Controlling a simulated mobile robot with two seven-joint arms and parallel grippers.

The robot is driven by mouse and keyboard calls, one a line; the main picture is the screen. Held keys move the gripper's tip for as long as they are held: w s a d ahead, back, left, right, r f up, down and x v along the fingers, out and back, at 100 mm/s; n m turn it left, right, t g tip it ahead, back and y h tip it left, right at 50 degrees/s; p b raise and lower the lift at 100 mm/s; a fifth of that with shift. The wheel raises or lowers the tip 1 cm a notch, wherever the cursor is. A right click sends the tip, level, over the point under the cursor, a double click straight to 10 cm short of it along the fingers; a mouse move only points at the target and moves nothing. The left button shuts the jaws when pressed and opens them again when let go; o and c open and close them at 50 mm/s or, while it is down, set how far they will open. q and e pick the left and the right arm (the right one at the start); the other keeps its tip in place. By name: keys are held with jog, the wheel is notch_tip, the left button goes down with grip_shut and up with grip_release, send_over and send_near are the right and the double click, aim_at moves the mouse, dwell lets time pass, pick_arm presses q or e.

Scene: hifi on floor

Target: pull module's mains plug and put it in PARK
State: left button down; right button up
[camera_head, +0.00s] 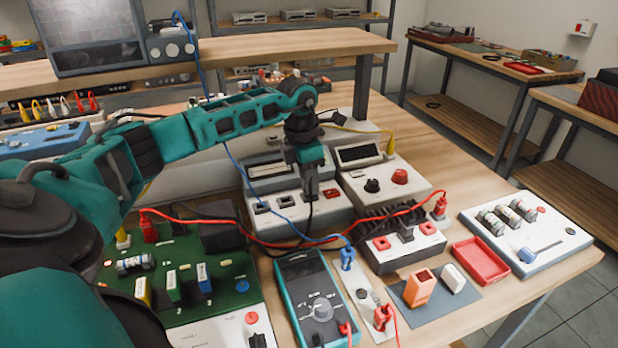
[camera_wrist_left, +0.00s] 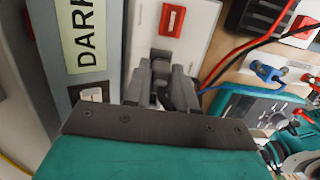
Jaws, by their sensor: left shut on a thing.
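My left gripper (camera_head: 309,192) points down over a white socket strip (camera_head: 345,203) at the middle of the bench. It is shut on a dark plug, mostly hidden by the fingers in the head view. In the left wrist view the gripper (camera_wrist_left: 163,82) closes around this dark plug (camera_wrist_left: 167,101). A black cable (camera_head: 308,222) hangs below the gripper. The strip has dark sockets (camera_head: 286,201) and a red switch (camera_head: 331,193); the switch also shows in the wrist view (camera_wrist_left: 172,20). A label (camera_wrist_left: 88,35) there reads like PARK or DARK. I cannot tell whether the plug is seated.
Red and blue leads cross the bench in front of the strip. A green circuit board (camera_head: 185,283), a multimeter (camera_head: 318,300), a heatsink module (camera_head: 400,247), a red tray (camera_head: 480,262) and a white panel (camera_head: 525,232) stand nearby. Bare wood shows at the back right.

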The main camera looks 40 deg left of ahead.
pick_arm(q)
jog(key=shift+f, duration=0.4)
dwell(0.6)
jog(key=c, duration=0.8)
grip_release()
jog(key=shift+c, duration=0.2)
notch_tip(320, 180, up, 18)
jog(key=s+p, duration=0.1)
jog(key=p, duration=0.4)
jog(key=shift+s+a, duration=0.2)
jog(key=shift+a, duration=0.2)
jog(key=shift+f, duration=0.15)
